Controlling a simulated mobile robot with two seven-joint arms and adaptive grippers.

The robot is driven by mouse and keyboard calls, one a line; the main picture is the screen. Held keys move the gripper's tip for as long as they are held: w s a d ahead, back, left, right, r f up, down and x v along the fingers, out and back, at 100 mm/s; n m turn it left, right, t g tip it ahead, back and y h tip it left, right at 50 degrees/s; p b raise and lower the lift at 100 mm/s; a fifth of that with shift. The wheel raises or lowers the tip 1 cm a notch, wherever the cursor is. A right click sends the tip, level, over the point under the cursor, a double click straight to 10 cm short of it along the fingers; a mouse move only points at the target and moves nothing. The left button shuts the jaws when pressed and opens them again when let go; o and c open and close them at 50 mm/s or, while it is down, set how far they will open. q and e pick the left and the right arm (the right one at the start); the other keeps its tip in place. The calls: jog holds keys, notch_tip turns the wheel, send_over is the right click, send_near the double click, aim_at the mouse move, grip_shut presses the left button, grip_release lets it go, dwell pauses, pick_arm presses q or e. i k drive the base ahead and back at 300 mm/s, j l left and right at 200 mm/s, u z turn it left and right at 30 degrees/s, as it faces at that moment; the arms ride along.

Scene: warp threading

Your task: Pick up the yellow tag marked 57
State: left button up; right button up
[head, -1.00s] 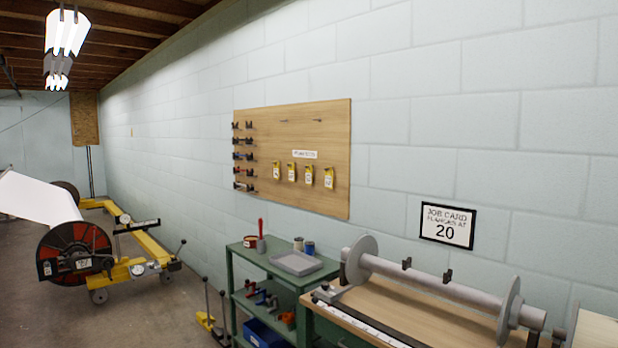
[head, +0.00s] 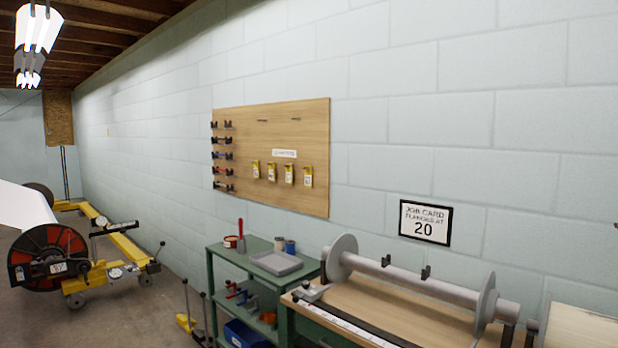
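Several yellow tags hang in a row on a wooden pegboard on the wall: one at the left (head: 256,168), two in the middle (head: 272,171) (head: 289,174), and one at the right (head: 308,176). Each has a pale label whose number is too small to read, so I cannot tell which is marked 57. The wooden board (head: 315,125) also has a white sign above the tags. Neither of my grippers is in view.
A green shelf cart (head: 222,262) with a grey tray (head: 276,263) stands below the board. A bench (head: 375,306) with a flanged roller (head: 405,276) is to its right. A yellow wheeled frame (head: 120,251) stands at left. A job card (head: 425,222) reads 20.

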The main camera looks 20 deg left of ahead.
aim_at(288, 173)
jog(key=i+j+z, duration=0.45)
jog(key=j+z, duration=0.2)
jog(key=j, duration=0.2)
jog(key=i+j+z, duration=0.25)
jog(key=j+z, duration=0.2)
jog(key=j, duration=0.25)
